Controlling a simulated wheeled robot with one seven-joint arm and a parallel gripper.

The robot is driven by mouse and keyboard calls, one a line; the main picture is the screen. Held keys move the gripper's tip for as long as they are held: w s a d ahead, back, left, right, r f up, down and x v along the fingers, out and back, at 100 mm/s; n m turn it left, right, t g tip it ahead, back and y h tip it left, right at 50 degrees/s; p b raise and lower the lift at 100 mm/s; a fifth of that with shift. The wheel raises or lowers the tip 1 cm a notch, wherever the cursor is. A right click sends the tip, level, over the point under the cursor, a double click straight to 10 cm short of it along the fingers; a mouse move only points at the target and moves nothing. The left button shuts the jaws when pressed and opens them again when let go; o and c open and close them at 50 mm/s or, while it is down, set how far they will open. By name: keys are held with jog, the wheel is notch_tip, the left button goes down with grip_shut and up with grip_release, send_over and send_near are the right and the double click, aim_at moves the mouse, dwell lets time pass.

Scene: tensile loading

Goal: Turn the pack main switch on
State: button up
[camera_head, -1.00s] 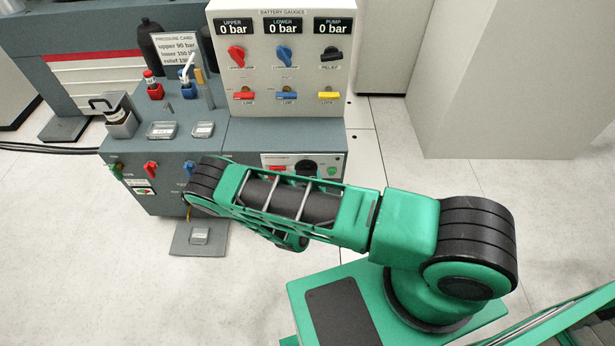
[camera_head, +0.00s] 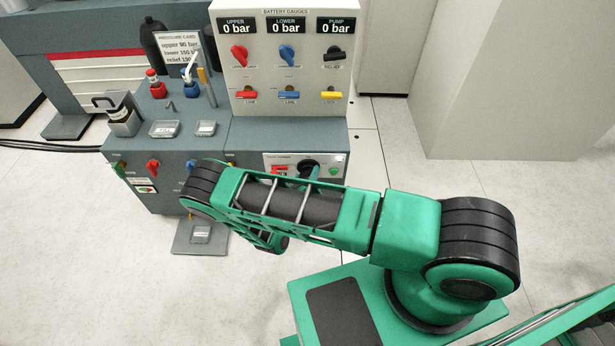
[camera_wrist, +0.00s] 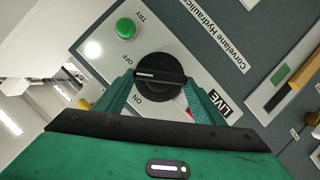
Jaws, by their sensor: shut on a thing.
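The pack main switch (camera_wrist: 160,80) is a round black rotary knob with a raised bar on a light panel, in the middle of the wrist view. A white mark on the bar's left end points left, between the printed OFF and ON and nearer OFF. My gripper (camera_wrist: 160,88) has its green fingers on both sides of the knob and is shut on its bar. In the head view the black switch (camera_head: 308,166) shows on the front panel of the cabinet, partly behind my arm.
A green TRY button (camera_wrist: 125,28) sits beside the switch. A gauge board (camera_head: 287,60) with red, blue, black and yellow handles stands above. Floor in front is mostly clear.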

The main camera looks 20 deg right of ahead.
jog(key=n, duration=0.1)
jog(key=n+h, duration=0.2)
jog(key=n, duration=0.1)
jog(key=shift+a+f+t, duration=0.3)
jog(key=shift+a+f, duration=0.1)
jog(key=shift+a+f+n+t+h, duration=0.15)
jog(key=shift+n+h, duration=0.3)
jog(key=shift+n, duration=0.6)
jog(key=shift+f+n+t+h, duration=0.2)
jog(key=shift+n+h, duration=0.25)
jog(key=shift+n, duration=0.6)
jog(key=o, duration=1.1)
jog(key=shift+c, duration=0.2)
jog(key=shift+r, duration=0.1)
jog(key=v, duration=1)
jog(key=shift+s+a+f, duration=0.2)
jog(key=shift+s+f, duration=0.05)
